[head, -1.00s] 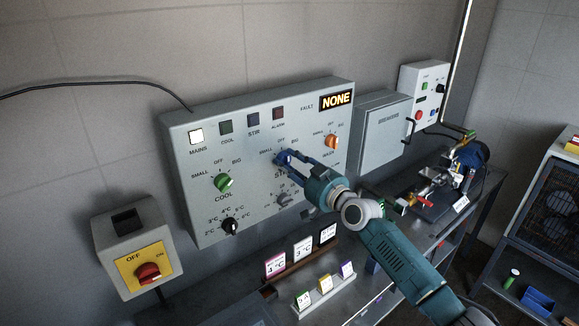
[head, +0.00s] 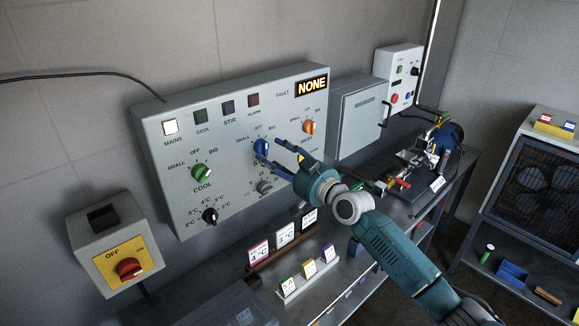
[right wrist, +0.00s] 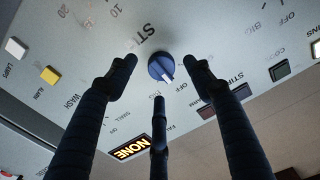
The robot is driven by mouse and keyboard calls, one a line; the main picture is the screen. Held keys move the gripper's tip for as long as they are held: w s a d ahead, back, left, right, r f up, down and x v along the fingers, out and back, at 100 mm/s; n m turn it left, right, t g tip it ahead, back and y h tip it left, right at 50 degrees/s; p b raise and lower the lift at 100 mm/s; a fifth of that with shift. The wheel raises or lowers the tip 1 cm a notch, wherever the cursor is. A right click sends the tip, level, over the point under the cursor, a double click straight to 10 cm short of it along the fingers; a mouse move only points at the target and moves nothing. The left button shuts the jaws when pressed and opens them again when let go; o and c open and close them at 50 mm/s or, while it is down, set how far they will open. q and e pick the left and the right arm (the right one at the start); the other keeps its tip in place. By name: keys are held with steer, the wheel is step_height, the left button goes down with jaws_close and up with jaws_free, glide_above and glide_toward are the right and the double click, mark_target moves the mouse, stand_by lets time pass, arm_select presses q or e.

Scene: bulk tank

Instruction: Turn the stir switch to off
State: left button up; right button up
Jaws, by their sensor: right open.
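The stir switch is a blue knob (head: 261,147) on the grey control panel (head: 185,205), with SMALL, OFF and BIG printed around it. In the right wrist view the blue knob (right wrist: 161,68) shows a white pointer mark toward the lower right. I cannot tell for sure which label it lines up with. My right gripper (head: 275,154) is open and empty. Its fingers point at the knob from just right of it, and the knob is clear of them. In the right wrist view the spread fingers (right wrist: 161,75) frame the knob. The STIR lamp (head: 228,107) looks dark. My left gripper is not in view.
A green COOL knob (head: 201,173), a black temperature knob (head: 210,216), a grey knob (head: 264,187) and an orange WASH knob (head: 309,127) surround it. A red rotary switch (head: 129,268) is at lower left. Small cards (head: 285,234) stand on the bench below.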

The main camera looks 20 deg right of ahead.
steer(key=v, duration=0.8)
steer(key=shift+s, duration=0.15)
